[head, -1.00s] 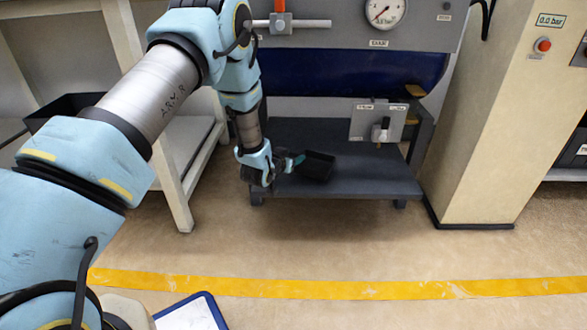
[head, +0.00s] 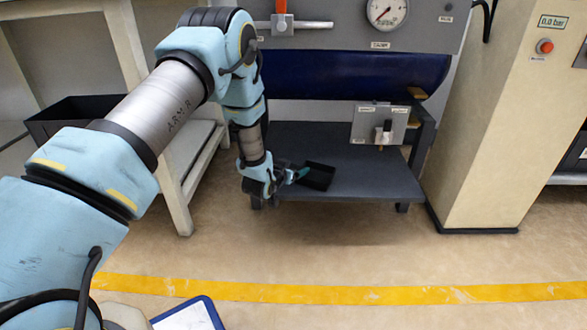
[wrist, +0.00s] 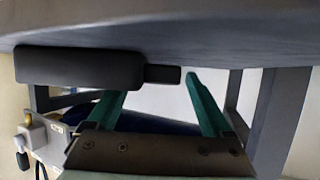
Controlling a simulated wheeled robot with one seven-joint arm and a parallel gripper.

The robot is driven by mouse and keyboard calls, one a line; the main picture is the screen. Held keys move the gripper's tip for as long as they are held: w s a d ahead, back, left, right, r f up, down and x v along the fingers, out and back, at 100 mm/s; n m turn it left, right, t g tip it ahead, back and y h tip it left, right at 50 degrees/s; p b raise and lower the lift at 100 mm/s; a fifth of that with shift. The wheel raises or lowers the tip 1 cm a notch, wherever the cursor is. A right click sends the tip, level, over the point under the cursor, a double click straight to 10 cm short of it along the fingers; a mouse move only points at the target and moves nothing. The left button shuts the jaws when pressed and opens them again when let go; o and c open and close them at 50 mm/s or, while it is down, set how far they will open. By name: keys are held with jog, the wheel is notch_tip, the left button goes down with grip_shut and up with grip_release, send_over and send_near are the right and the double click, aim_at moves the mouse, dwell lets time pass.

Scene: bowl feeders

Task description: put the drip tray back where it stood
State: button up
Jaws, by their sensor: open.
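The drip tray (head: 319,177) is a small black open tray with a short handle. It sits on the low dark grey shelf (head: 350,160) under the machine, near the shelf's front left. My gripper (head: 298,174), with teal fingers, is just left of the tray at its handle side. In the wrist view the tray (wrist: 80,68) lies along the shelf surface, which fills the top of that picture. Its handle (wrist: 163,74) shows between the tips of my open gripper (wrist: 158,84). I cannot tell whether a finger touches the handle.
A valve plate (head: 379,125) stands above the shelf's back right. A cream cabinet (head: 490,130) is to the right. A pale bench (head: 165,150) with a black bin (head: 70,118) is at left. Yellow tape (head: 330,294) crosses the open floor in front.

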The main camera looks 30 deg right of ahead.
jog(key=shift+r, duration=0.25)
jog(key=p+v, duration=0.5)
jog(key=v, duration=0.7)
jog(key=w+a+r+n+y, duration=0.2)
jog(key=w+a+r, duration=0.15)
jog(key=a, duration=0.35)
jog(key=w+a+r+n+y, duration=0.1)
jog(key=w+a+r+y, duration=0.2)
jog(key=a, duration=0.4)
jog(key=w+a+r+n+y, duration=0.2)
jog(key=a+r, duration=0.2)
jog(key=a, duration=0.3)
jog(key=s+a+r+n+g+y, duration=0.2)
jog(key=s+a+r, duration=0.3)
jog(key=a, duration=0.5)
jog(key=s+a+r+n+g+y, duration=0.2)
jog(key=s+a+r, duration=0.3)
jog(key=s+a, duration=0.5)
jog(key=shift+a+n+g, duration=0.5)
jog(key=shift+n+g, duration=0.2)
jog(key=shift+n, duration=0.1)
jog(key=shift+s, duration=0.1)
